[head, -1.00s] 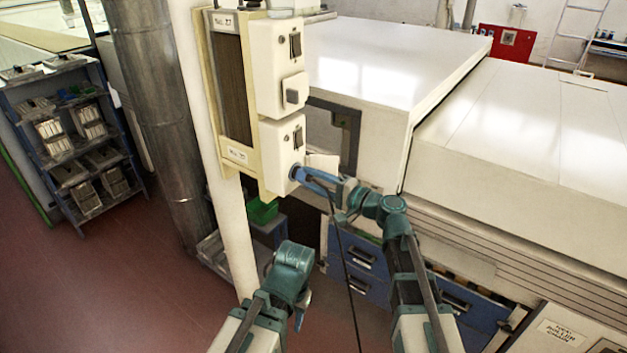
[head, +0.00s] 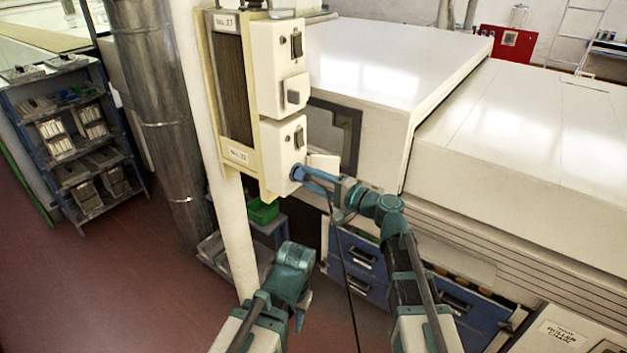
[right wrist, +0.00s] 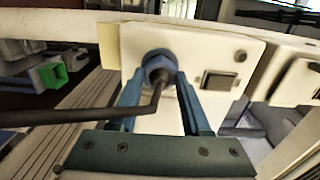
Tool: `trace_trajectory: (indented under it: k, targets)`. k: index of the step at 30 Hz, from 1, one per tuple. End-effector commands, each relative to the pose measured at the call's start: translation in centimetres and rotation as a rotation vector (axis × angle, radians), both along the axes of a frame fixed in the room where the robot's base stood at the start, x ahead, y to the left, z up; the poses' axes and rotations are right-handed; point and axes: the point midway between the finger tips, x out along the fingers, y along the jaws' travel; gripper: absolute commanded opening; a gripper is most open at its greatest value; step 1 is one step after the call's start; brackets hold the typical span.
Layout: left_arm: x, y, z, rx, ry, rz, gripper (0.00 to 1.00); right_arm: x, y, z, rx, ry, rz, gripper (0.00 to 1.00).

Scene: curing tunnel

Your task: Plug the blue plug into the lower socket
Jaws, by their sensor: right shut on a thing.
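The blue plug (head: 299,172) is at the front face of the lower socket box (head: 281,146); it also shows in the right wrist view (right wrist: 158,64), against the cream box face (right wrist: 205,50). The plug covers the socket opening, so I cannot tell how deep it sits. My right gripper (head: 306,174) is shut on the plug, its blue fingers on either side of it. A dark cable (head: 345,262) hangs from the plug. My left gripper (head: 301,312) is low in front, away from the sockets, and its jaws are not clear.
The upper socket box (head: 277,66) has a grey cover (head: 293,91). A cream post (head: 232,240) carries the panel. A large white machine (head: 370,70) stands behind. A shelf rack (head: 75,140) stands at the left.

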Motion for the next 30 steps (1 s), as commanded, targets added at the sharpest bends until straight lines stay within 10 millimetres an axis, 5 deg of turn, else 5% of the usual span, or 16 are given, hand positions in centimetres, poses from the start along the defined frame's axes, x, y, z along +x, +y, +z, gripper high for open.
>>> trace_trajectory:
  k: [4,5,10,22,30]
  targets:
    - [0.0,0.0,0.0,0.000,0.000,0.000,0.45,0.2,0.3,0.0,0.000,0.000,0.000,0.00]
    - [0.0,0.0,0.0,0.000,0.000,0.000,0.45,0.2,0.3,0.0,0.000,0.000,0.000,0.51]
    - [0.0,0.0,0.0,0.000,0.000,0.000,0.45,0.2,0.2,0.0,0.000,0.000,0.000,0.82]
    - [0.0,0.0,0.0,0.000,0.000,0.000,0.45,-0.3,-0.4,0.0,0.000,0.000,-0.001,0.83]
    - [0.0,0.0,0.0,0.000,0.000,0.000,0.45,-3.6,-4.6,0.0,0.000,0.000,-0.005,0.83]
